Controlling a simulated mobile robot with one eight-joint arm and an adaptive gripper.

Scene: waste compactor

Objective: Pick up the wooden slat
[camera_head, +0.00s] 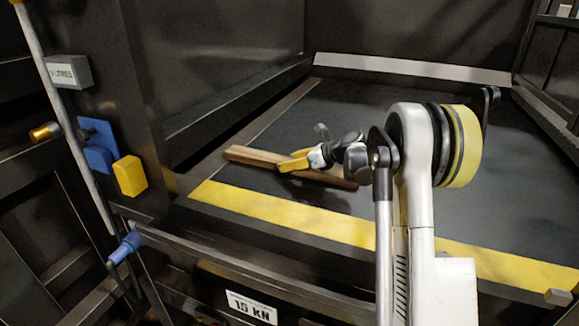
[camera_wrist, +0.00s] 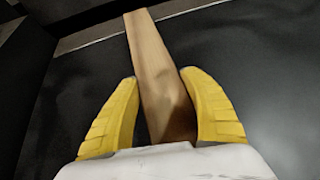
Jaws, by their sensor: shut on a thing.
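The wooden slat (camera_head: 255,156) is a long, light-brown piece in the compactor chamber, lying left to right behind the yellow strip in the head view. My gripper (camera_head: 298,162) is at the middle of the slat, with its yellow fingers around it. In the wrist view the slat (camera_wrist: 155,65) runs up from between the two yellow fingers of my gripper (camera_wrist: 158,105), one on each side. The gripper is shut on the slat. Whether the slat touches the dark floor, I cannot tell.
The dark chamber floor (camera_head: 345,108) is otherwise clear. A yellow strip (camera_head: 270,208) marks its front edge, above a sill with a "15 KN" label (camera_head: 251,307). A dark wall stands at the left, with a yellow box (camera_head: 130,176) and a blue box (camera_head: 98,159) on the frame.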

